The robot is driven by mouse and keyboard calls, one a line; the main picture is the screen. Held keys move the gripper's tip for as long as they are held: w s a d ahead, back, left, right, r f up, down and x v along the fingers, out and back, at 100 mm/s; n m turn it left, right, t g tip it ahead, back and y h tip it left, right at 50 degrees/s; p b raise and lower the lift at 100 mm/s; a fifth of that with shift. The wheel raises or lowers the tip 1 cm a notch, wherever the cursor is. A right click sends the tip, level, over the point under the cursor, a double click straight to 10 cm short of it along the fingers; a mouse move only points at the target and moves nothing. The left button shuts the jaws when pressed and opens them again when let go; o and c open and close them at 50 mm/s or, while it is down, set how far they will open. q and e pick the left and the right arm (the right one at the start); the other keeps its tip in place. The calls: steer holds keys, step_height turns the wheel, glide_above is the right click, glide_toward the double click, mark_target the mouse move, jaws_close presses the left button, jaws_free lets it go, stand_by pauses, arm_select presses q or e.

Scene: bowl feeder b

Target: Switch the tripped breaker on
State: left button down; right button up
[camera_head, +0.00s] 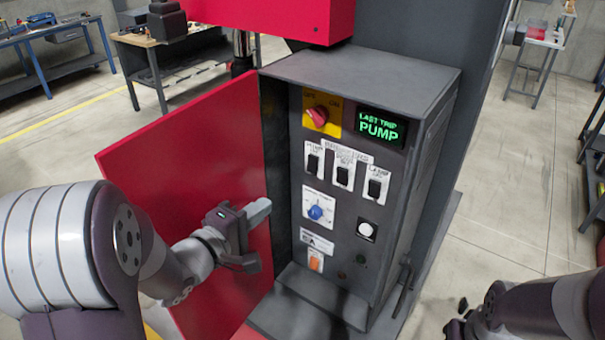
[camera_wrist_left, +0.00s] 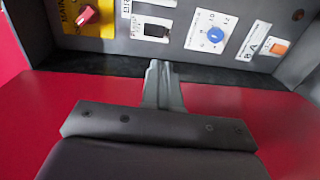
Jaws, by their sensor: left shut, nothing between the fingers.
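The grey control cabinet (camera_head: 350,75) has its red door (camera_head: 190,165) swung open to the left. A green-lit display (camera_head: 380,128) reads "LAST TRIP PUMP". Three black breakers stand in a row on white plates: left (camera_head: 313,163), middle (camera_head: 342,176) and right (camera_head: 375,188). Their small labels are too blurred to read surely, and I cannot tell which one is tripped. My left gripper (camera_head: 260,211) is shut and empty, in front of the open door and left of the panel, apart from the breakers. In the left wrist view its fingers (camera_wrist_left: 160,80) point toward the panel; one breaker (camera_wrist_left: 153,30) shows beyond.
The panel also carries a red main switch (camera_head: 317,116), a blue knob (camera_head: 315,212), a white button (camera_head: 366,229) and an orange switch (camera_head: 315,263). My right arm is at the lower right.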

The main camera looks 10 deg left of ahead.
arm_select(q)
glide_toward(311, 172)
steer(key=p+x, duration=0.4)
steer(key=x, duration=0.3)
steer(key=shift+r, duration=0.1)
arm_select(e)
steer(key=r, duration=0.2)
steer(key=w+r, duration=0.1)
steer(key=shift+r, duration=0.35)
arm_select(q)
steer(key=shift+s, duration=0.1)
arm_select(e)
steer(key=shift+f, duration=0.1)
arm_select(q)
steer(key=shift+w+b, duration=0.2)
steer(key=shift+b, duration=0.3)
arm_select(e)
steer(key=shift+f, duration=0.4)
